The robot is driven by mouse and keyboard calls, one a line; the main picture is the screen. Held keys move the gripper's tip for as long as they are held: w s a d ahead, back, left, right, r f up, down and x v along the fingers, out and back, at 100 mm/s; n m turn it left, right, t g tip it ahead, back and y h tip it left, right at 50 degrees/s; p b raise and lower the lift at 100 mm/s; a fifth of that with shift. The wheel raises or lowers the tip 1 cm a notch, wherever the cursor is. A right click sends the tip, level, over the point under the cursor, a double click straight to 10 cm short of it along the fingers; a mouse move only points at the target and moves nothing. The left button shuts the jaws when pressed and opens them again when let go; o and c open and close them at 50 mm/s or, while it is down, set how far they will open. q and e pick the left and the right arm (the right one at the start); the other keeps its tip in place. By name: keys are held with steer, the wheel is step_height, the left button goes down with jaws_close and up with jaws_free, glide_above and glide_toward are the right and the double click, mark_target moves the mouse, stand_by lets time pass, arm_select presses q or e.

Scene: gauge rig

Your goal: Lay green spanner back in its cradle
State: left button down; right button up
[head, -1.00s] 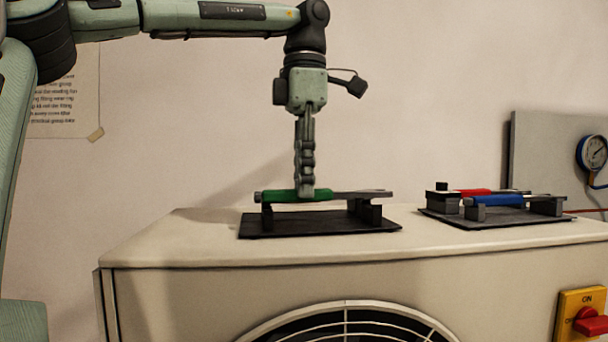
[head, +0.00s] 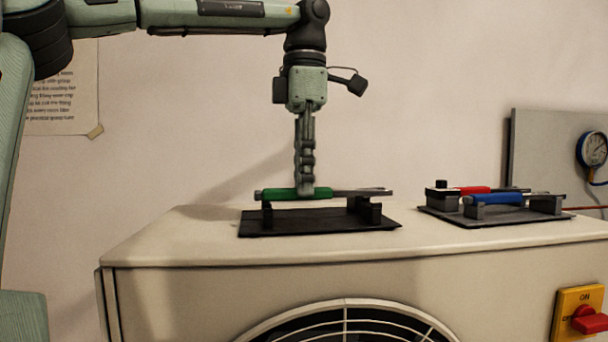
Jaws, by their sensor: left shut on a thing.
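The green spanner (head: 280,194) lies level, with its green handle to the left and its grey head to the right. It is at the top of the two posts of its cradle (head: 318,224), a dark plate on top of the cream unit. I cannot tell whether it rests on the posts or hangs just above them. My left gripper (head: 306,190) points straight down and is shut on the green handle. My right gripper is not in view.
A second dark cradle (head: 498,219) at the right holds a red-handled tool (head: 474,190) and a blue-handled tool (head: 500,199). A panel with a gauge (head: 593,149) stands behind it. A yellow switch with a red knob (head: 588,320) is on the unit's front. Bare top lies between the cradles.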

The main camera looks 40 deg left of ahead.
arm_select(q)
steer(key=shift+f, duration=0.75)
steer(key=c, duration=1.4)
jaws_free()
steer(key=shift+o, duration=0.2)
steer(key=shift+r, duration=3.8)
